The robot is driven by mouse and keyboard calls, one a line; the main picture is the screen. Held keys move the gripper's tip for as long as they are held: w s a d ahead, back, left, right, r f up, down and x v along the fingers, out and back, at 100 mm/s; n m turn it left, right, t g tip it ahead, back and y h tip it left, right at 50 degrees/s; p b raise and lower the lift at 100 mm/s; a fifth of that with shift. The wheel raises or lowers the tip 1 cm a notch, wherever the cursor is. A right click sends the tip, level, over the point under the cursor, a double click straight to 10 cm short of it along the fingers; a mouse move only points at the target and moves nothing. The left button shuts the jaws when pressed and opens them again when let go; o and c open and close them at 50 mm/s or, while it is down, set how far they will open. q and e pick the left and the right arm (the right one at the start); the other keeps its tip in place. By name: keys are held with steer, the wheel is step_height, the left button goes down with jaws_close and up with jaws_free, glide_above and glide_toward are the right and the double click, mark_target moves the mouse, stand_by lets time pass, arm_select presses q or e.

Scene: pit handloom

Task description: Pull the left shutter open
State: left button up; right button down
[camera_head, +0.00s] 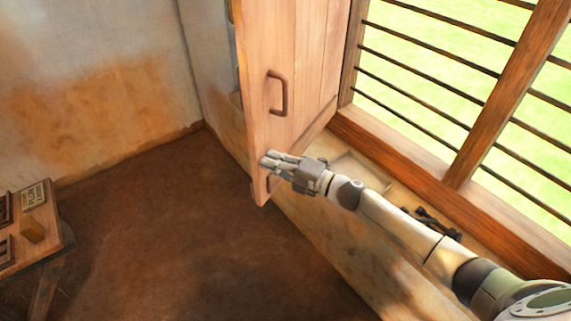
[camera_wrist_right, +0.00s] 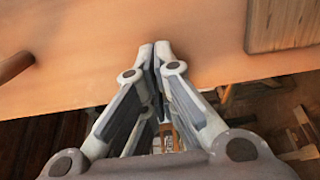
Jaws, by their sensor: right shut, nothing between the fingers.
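The left shutter (camera_head: 300,60) is a wooden panel standing swung out from the barred window into the room. Its dark curved handle (camera_head: 278,93) is on the face toward me, above my gripper. My right gripper (camera_head: 266,160) is shut and empty, in front of the lower part of the shutter near its free edge. In the right wrist view the closed fingertips (camera_wrist_right: 155,50) are against or just before the shutter's wooden face (camera_wrist_right: 190,25); I cannot tell if they touch. Part of the handle (camera_wrist_right: 14,66) shows at that view's left edge. My left gripper is not in view.
The window (camera_head: 430,80) has dark horizontal bars and wooden posts. A dark object (camera_head: 432,220) lies on the sill beside my right arm. A small wooden table (camera_head: 40,250) with blocks on it stands at the left. The brown floor (camera_head: 170,220) between is clear.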

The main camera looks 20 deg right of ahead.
steer(key=w+a+m+t+h+b, duration=0.2)
steer(key=w+a+h+b, duration=0.1)
steer(key=w+a+b, duration=0.4)
steer(key=w+a+m+t+h+b, duration=0.2)
steer(key=w+a+b, duration=0.5)
steer(key=w, duration=0.7)
steer(key=shift+a+m+h, duration=0.4)
steer(key=shift+m+h, duration=0.4)
steer(key=shift+h, duration=0.5)
